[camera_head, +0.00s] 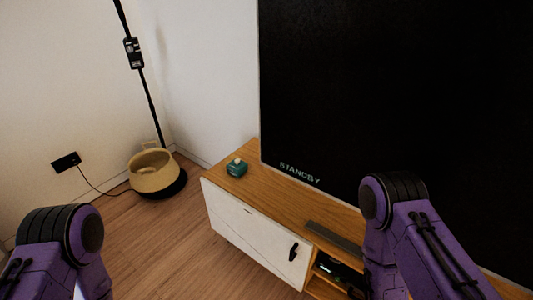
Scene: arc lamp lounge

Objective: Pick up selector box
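A small teal box (236,169) with a pale knob-like top sits on the left end of the wooden TV cabinet (268,200); it looks like the selector box, but no label is readable. A black box (134,53) with pale markings is fixed to the lamp pole (152,105); I cannot rule it out as the selector box. Nothing touches the teal box. Purple links of both my arms show at the bottom left and lower right, but neither gripper is in view.
A large dark screen (400,80) reading STANDBY stands behind the cabinet top. A grey bar (335,238) lies on the cabinet's front part. A woven basket (154,172) sits at the lamp base (178,188). A cable runs from there to a wall socket (66,162). Wood floor left of the cabinet is clear.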

